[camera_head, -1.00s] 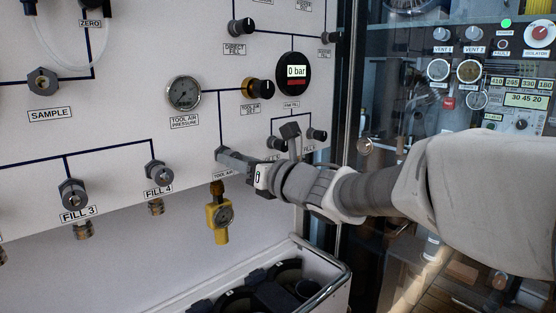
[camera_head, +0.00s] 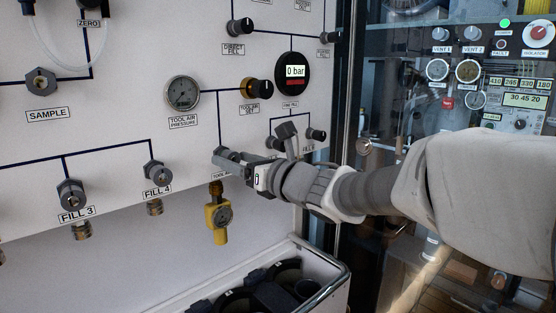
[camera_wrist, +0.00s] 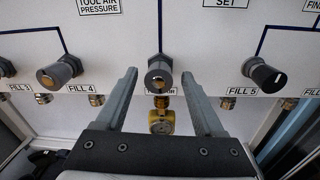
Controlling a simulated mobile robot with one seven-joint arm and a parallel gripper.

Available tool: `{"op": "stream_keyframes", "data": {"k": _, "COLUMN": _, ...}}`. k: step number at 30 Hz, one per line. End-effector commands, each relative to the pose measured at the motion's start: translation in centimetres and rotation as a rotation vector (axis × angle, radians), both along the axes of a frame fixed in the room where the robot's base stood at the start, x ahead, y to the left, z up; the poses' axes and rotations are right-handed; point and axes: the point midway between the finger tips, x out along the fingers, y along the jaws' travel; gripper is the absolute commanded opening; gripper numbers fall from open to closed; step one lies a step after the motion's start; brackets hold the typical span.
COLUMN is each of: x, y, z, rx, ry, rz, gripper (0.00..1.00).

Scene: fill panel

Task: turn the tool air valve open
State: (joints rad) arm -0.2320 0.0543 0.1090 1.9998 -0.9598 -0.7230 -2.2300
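My gripper (camera_wrist: 160,78) is open, with one finger on each side of the knob and a visible gap to both. In the head view my gripper (camera_head: 236,160) is at the panel's lower edge and mostly hides the valve. The tool air pressure gauge (camera_head: 183,93) is up and left of the gripper.
The fill 4 knob (camera_wrist: 58,72) is left and the fill 5 knob (camera_wrist: 265,76) right of my fingers. A yellow fitting (camera_head: 219,216) hangs below the valve. The tool air set knob (camera_head: 259,91) is above. An open bin (camera_head: 335,277) stands below the panel.

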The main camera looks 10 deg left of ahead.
Motion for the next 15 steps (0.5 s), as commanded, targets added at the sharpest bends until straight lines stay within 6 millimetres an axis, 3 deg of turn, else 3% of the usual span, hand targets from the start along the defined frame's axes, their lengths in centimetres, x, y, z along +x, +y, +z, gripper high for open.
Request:
{"op": "stream_keyframes", "data": {"k": 8, "x": -0.1, "y": 0.0, "z": 0.1, "rx": 0.001, "ry": -0.001, "rz": 0.002, "gripper": 0.70}}
{"op": "stream_keyframes", "data": {"k": 15, "x": -1.9, "y": -2.5, "z": 0.3, "rx": 0.000, "ry": -0.001, "rz": -0.001, "gripper": 0.70}}
